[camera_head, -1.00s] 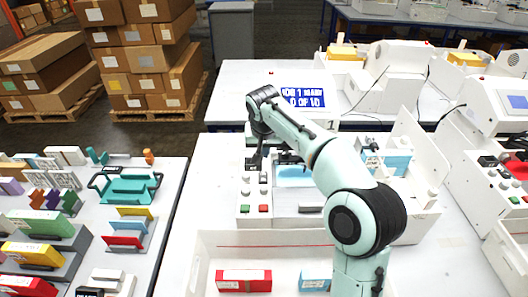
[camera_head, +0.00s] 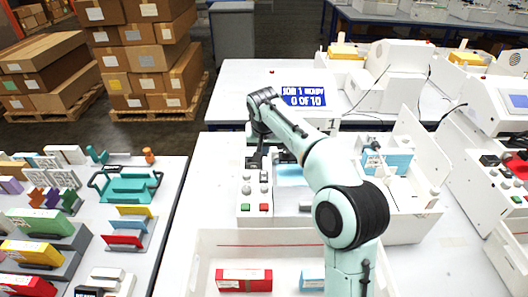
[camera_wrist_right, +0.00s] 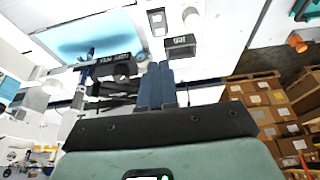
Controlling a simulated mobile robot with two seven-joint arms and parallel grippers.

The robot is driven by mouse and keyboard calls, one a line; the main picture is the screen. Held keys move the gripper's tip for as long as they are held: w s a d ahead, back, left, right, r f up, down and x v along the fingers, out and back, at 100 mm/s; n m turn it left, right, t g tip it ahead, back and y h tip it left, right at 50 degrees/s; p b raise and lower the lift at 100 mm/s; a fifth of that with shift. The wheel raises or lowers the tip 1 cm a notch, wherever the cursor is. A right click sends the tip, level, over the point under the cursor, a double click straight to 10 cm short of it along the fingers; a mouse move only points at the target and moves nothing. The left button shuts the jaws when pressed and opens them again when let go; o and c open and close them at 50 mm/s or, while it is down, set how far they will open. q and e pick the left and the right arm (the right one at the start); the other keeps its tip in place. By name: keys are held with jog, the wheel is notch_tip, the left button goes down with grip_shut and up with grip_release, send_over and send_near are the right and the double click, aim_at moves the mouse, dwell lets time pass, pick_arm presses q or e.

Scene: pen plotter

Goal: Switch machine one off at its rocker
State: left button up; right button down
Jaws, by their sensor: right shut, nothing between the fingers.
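A small switch-like part (camera_wrist_right: 157,22) and a white knob (camera_wrist_right: 192,18) lie beyond. I cannot tell the rocker's position.
An open white tray (camera_head: 210,243) holds a red box (camera_head: 244,280) in front of the machine. Another white machine (camera_head: 498,105) stands at right. A side table (camera_head: 170,215) at left holds coloured parts. Stacked cartons (camera_head: 140,60) stand behind.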

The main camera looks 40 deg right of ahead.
aim_at(264, 177)
jog(key=x, duration=1.1)
jog(key=shift+s+a+f+b, duration=0.15)
jog(key=shift+s+a+b, duration=0.1)
jog(key=shift+b, duration=0.05)
pick_arm(q)
jog(key=shift+s+f, duration=0.45)
jog(key=shift+f, duration=0.1)
jog(key=shift+r, duration=0.15)
pick_arm(e)
jog(key=shift+w+d+f, duration=0.1)
jog(key=shift+f, duration=0.3)
jog(key=shift+s+a+f, duration=0.2)
jog(key=shift+s+a+b, duration=0.35)
jog(key=shift+s+b, duration=0.1)
jog(key=shift+b, duration=0.1)
pick_arm(q)
jog(key=shift+s+f, duration=0.55)
jog(key=shift+f, duration=0.3)
pick_arm(e)
jog(key=shift+s, duration=0.1)
